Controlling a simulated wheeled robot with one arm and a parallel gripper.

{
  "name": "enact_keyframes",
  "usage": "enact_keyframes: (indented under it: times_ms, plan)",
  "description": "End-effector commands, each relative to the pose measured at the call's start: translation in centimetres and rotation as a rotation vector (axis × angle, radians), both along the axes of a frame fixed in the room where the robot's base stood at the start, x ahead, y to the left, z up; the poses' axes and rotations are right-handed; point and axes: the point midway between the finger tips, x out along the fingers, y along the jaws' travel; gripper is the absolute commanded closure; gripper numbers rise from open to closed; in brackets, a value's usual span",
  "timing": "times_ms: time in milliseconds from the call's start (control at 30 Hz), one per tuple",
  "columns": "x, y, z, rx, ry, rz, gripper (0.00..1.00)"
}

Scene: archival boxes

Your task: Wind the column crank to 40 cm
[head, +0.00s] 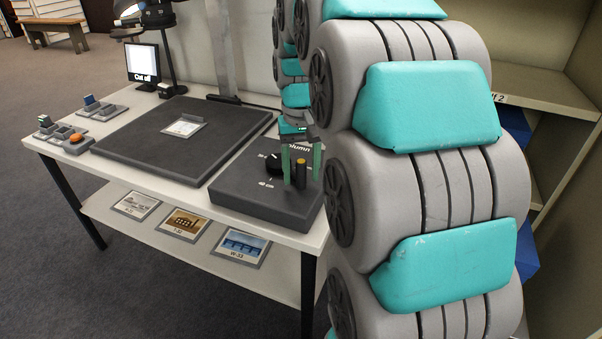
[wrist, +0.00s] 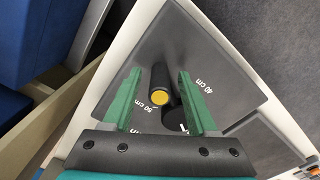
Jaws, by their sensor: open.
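The column crank unit is a dark grey box (head: 240,197) at the right end of the white table, marked "Column". Its upright black handle with a yellow end (head: 300,172) stands beside a black round hub (head: 274,163). In the wrist view the handle (wrist: 159,84) points toward the camera, and the hub (wrist: 174,119) is partly hidden. The "40 cm" mark (wrist: 204,87) lies to the right of the handle, outside the right finger. My gripper (head: 301,180) is open, pointing down, its green fingers on either side of the handle; in the wrist view gaps show on both sides.
A dark baseboard (head: 150,140) with a small picture card fills the table's middle. Small control boxes (head: 75,140) stand at the left, and a screen reading "Cut off" (head: 142,63) at the back. Framed pictures lie on the lower shelf (head: 280,280). Shelving (head: 545,90) stands at right.

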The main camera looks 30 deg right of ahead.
Motion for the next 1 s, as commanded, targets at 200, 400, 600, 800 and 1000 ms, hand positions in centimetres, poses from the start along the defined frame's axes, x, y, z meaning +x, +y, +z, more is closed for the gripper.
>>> enact_keyframes:
  times_ms: [200,400,600,800,1000]
  plan:
    - [-0.05,0.02,-1.08,0.000,0.000,0.000,0.42]
    - [-0.03,0.02,-1.10,0.000,0.000,0.000,0.42]
    - [-0.03,0.02,-1.08,0.000,-0.001,0.000,0.61]
    - [-0.03,0.02,-1.07,0.000,-0.001,0.000,0.83]
    - [-0.03,0.00,-1.07,0.000,-0.001,0.000,1.00]
